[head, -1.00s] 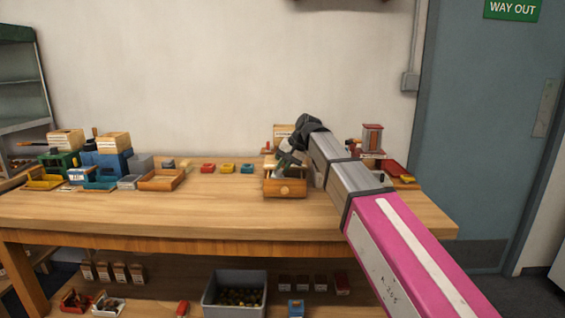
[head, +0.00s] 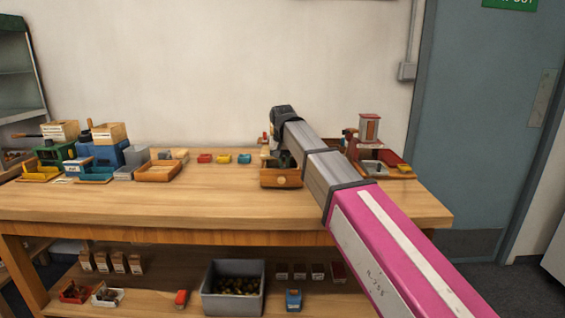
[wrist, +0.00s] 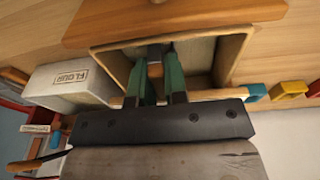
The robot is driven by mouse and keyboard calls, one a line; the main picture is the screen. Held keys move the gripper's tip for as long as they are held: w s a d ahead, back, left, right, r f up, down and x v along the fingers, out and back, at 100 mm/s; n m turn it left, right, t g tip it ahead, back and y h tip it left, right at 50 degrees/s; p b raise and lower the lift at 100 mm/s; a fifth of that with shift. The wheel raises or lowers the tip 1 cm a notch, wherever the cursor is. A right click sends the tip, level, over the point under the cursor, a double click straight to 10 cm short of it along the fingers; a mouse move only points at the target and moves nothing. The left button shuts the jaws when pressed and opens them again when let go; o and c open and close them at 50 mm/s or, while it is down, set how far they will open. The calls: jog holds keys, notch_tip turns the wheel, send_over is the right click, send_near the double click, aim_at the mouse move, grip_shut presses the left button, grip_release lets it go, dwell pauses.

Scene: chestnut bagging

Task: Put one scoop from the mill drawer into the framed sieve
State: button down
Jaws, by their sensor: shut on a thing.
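The mill drawer (head: 272,181), an open wooden box with a round knob, sits at the right of the bench. It also shows in the wrist view (wrist: 228,62). My gripper (wrist: 155,60) has its green fingers down in the drawer, shut on a small grey-blue thing (wrist: 155,53), which looks like part of the scoop. Most of that thing is hidden by the fingers and drawer walls. In the head view my arm covers most of the gripper. A shallow wooden-framed tray (head: 158,178), apparently the framed sieve, lies farther left on the bench.
A white box marked FLOUR (wrist: 70,82) stands beside the drawer. Small red (head: 205,158), yellow (head: 224,158) and blue (head: 244,158) items line the back. A red-and-grey device (head: 369,130) stands right. The front of the bench (head: 200,205) is clear.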

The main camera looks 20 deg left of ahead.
jog(key=shift+a+r+h, duration=0.15)
jog(key=shift+a+h, duration=0.1)
jog(key=shift+h, duration=0.05)
notch_tip(320, 180, up, 8)
jog(key=shift+a+r, duration=0.2)
jog(key=shift+a, duration=0.05)
dwell(0.6)
jog(key=shift+s, duration=0.1)
dwell(0.5)
